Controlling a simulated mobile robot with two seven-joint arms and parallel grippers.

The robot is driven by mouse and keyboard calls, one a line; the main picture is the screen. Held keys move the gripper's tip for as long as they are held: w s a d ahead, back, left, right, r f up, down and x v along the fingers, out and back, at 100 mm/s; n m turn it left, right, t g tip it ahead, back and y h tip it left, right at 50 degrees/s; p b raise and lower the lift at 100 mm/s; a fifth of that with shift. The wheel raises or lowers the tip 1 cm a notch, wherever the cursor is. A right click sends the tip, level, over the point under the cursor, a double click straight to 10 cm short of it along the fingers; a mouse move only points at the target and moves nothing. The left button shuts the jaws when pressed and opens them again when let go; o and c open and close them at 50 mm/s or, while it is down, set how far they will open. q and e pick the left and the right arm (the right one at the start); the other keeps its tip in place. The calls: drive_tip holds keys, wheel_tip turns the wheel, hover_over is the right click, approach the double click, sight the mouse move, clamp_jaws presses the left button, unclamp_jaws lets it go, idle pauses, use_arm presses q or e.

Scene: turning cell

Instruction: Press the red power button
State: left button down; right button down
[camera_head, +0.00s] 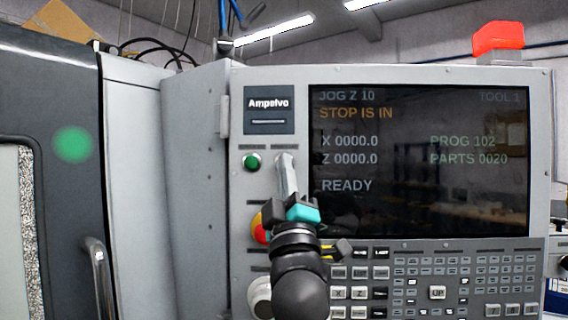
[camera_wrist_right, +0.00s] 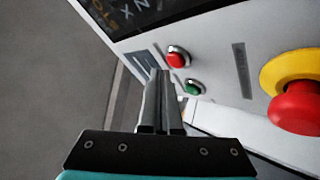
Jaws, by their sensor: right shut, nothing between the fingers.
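The red power button (camera_wrist_right: 177,58) is a small round button in a metal ring, beside a green button (camera_wrist_right: 193,88) in the right wrist view. In the head view the green button (camera_head: 251,161) shows, but the red one is hidden behind my right gripper. My right gripper (camera_head: 286,160) is shut and empty, its fingers pointing at the panel. In the right wrist view its fingertips (camera_wrist_right: 160,74) appear close to both buttons, with no contact visible. My left gripper is not in view.
A large red mushroom stop button on a yellow base (camera_wrist_right: 297,105) sits below the small buttons, partly hidden by my gripper in the head view. The screen (camera_head: 420,170) reads "STOP IS IN" and "READY". A keypad (camera_head: 430,280) lies below it. A door handle (camera_head: 98,275) is at left.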

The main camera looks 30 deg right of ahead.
drive_tip(key=shift+w+d, duration=0.1)
idle(0.3)
drive_tip(key=shift+w+d, duration=0.2)
drive_tip(key=shift+w, duration=0.05)
drive_tip(key=shift+w+d, duration=0.2)
drive_tip(key=shift+w, duration=0.05)
idle(0.8)
drive_tip(key=shift+s+a, duration=0.1)
drive_tip(key=shift+s+a+p, duration=0.3)
drive_tip(key=shift+s+a, duration=0.1)
drive_tip(key=shift+s, duration=0.1)
drive_tip(key=s+a, duration=0.1)
drive_tip(key=s, duration=0.1)
drive_tip(key=s+a, duration=0.2)
drive_tip(key=shift+p, duration=0.4)
idle(0.9)
